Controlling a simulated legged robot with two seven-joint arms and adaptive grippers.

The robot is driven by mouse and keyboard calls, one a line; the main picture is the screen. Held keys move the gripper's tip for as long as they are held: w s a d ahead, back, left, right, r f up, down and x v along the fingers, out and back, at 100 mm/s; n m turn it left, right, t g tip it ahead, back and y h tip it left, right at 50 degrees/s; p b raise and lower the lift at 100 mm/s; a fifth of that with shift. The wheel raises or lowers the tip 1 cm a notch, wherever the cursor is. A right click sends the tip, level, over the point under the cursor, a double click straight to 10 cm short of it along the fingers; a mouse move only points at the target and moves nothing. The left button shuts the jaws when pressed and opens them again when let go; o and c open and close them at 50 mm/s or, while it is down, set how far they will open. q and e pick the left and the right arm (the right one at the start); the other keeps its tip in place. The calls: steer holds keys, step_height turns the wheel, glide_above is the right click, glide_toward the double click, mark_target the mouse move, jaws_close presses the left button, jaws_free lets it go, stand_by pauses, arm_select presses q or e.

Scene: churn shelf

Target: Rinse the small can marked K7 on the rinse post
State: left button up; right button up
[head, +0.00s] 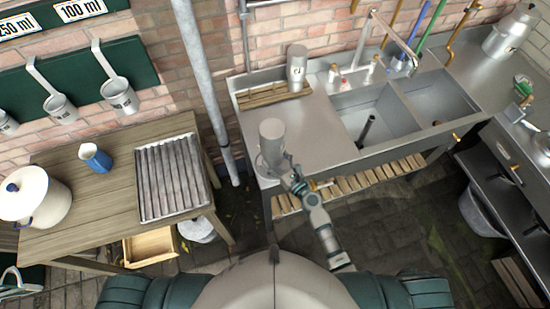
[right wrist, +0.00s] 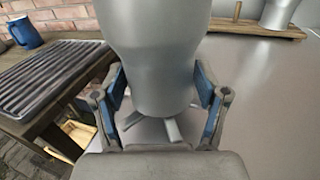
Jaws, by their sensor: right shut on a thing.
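My right gripper (head: 279,165) is at the left front corner of the steel sink counter. In the right wrist view, the gripper (right wrist: 160,98) is shut on a grey metal can (right wrist: 158,50), its blue pads on either side. The can (head: 272,134) stands about upright, and no mark shows on it. Its narrower end points down at a rinse post (right wrist: 152,127) with splayed metal arms. I cannot tell whether can and post touch. Another grey can (head: 297,62) stands on a wooden slat rack, with a dark mark too small to read surely. My left gripper is out of view.
The slat rack (head: 273,93) is at the counter's back left. Two sink basins (head: 375,113) lie to the right under a tap (head: 395,40). A wooden table (head: 95,195) at left holds a ribbed tray (head: 172,178), blue jug (head: 95,157) and white pot (head: 30,195). The middle counter is clear.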

mark_target(279, 156)
steer(key=shift+d, duration=0.1)
steer(key=shift+f+b, duration=0.6)
steer(key=shift+f, duration=0.05)
stand_by(1.2)
steer(key=shift+r, duration=0.1)
stand_by(3.0)
step_height(279, 156, up, 7)
steer(key=p, duration=0.7)
stand_by(1.1)
